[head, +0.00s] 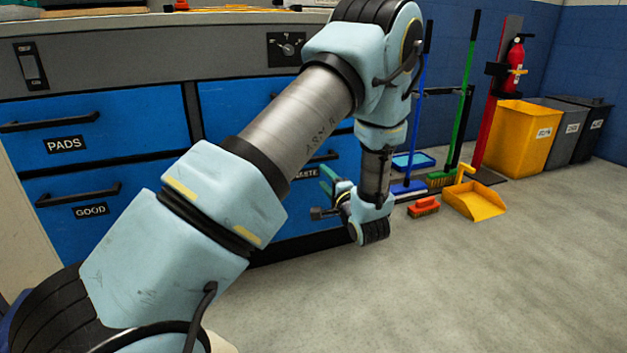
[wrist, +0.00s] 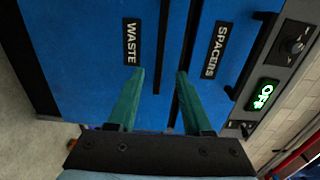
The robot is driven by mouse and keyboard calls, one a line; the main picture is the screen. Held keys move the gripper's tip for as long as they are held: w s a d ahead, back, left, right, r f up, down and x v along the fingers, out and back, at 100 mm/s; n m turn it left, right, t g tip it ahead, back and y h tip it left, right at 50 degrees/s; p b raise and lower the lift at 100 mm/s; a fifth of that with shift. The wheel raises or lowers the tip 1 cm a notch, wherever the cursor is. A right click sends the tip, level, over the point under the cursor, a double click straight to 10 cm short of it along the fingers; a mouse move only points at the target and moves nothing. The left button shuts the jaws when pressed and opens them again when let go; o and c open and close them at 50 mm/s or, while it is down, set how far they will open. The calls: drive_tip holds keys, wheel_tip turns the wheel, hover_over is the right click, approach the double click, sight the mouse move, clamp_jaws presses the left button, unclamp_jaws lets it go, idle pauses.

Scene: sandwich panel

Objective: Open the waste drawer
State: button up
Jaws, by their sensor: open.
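The waste drawer (head: 290,215) is the lower blue front right of the GOOD drawer in the head view, largely behind my arm. It looks shut. Its WASTE label (wrist: 131,41) and black bar handle (wrist: 162,45) show clearly in the wrist view. My gripper (wrist: 160,72) is open, with teal fingers. In the wrist view one finger is on each side of the handle's line, with the handle's near end between them. I cannot tell whether the fingertips reach past the bar in depth. In the head view the gripper (head: 327,177) is close to the drawer front.
The SPACERS drawer (wrist: 217,49) is directly above, with its own handle. The PADS drawer (head: 100,125) and GOOD drawer (head: 85,205) are at left. An orange dustpan (head: 475,202) and red brush (head: 423,207) lie on the floor at right. The floor in front is clear.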

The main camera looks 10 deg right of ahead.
drive_tip(key=w+a+b, duration=0.1)
drive_tip(key=w+b, duration=0.3)
drive_tip(key=w, duration=0.6)
drive_tip(key=shift+w, duration=0.3)
drive_tip(key=shift+a, duration=0.1)
drive_tip(key=shift+c, duration=0.2)
clamp_jaws()
idle(0.8)
